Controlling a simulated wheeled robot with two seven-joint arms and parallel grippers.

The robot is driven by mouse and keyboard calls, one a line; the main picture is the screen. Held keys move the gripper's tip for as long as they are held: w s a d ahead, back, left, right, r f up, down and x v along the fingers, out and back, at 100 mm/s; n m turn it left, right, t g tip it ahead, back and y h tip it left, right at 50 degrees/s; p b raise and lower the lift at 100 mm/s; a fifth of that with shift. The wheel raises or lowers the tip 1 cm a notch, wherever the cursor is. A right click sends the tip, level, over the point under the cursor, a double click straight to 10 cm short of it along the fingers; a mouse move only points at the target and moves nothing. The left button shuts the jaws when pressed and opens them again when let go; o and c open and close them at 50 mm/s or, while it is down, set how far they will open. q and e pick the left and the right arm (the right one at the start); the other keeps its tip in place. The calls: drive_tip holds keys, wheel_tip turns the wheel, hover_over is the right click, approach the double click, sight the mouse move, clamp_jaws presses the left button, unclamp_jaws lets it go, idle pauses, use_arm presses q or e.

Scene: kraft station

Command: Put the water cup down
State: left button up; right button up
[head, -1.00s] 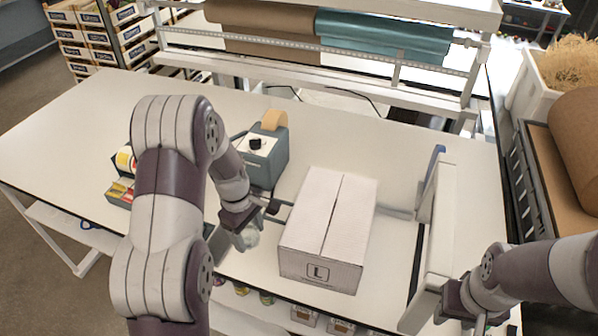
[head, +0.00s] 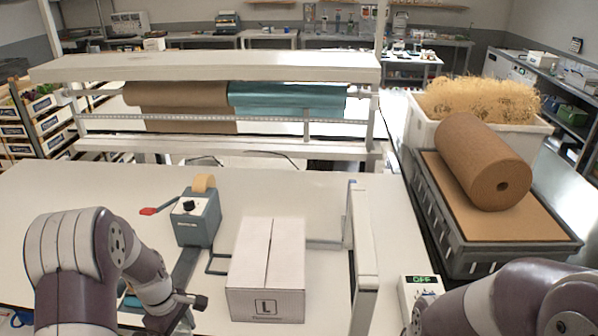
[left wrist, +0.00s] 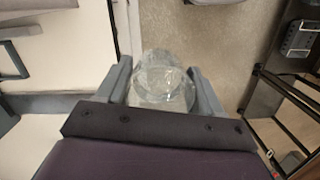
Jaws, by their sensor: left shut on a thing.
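The water cup (left wrist: 165,72) is a clear, see-through round vessel in the left wrist view. It sits between the two grey fingers of my left gripper (left wrist: 161,88), which is shut on it. Grey-brown floor shows behind and around the cup, with a white edge to its left. In the head view my left gripper (head: 176,314) is at the bottom edge, left of the white box, and partly cut off; I cannot make out the cup there. My right arm enters at the bottom right, but its gripper is out of the picture.
A white box marked L (head: 266,272) stands on the white table (head: 60,190). A grey tape dispenser (head: 197,218) is behind it to the left. A white upright frame (head: 363,262) stands right of the box. A small device with a green display (head: 421,284) is farther right.

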use_arm(q)
drive_tip(key=shift+s+r+m, duration=0.25)
drive_tip(key=shift+s+m, duration=0.3)
drive_tip(key=shift+m, duration=0.05)
drive_tip(key=shift+w+a+f+m, duration=0.15)
drive_tip(key=shift+w+m, duration=0.35)
drive_tip(key=shift+m, duration=0.3)
drive_tip(key=shift+w+f+m, duration=0.25)
drive_tip(key=shift+m, duration=0.25)
drive_tip(key=shift+w+f+m+g, duration=0.15)
drive_tip(key=shift+m+g, duration=0.15)
drive_tip(key=shift+m, duration=0.3)
drive_tip(key=d+f+m+y+b, duration=0.1)
drive_tip(key=d+f+m+b, duration=0.6)
drive_tip(key=f, duration=0.4)
drive_tip(key=d+m, duration=0.1)
drive_tip(key=m, duration=0.1)
drive_tip(key=shift+w+m, duration=0.3)
drive_tip(key=shift+m, duration=0.1)
use_arm(e)
wheel_tip(320, 180, down, 7)
drive_tip(key=shift+s, duration=0.15)
use_arm(q)
drive_tip(key=shift+s, duration=0.1)
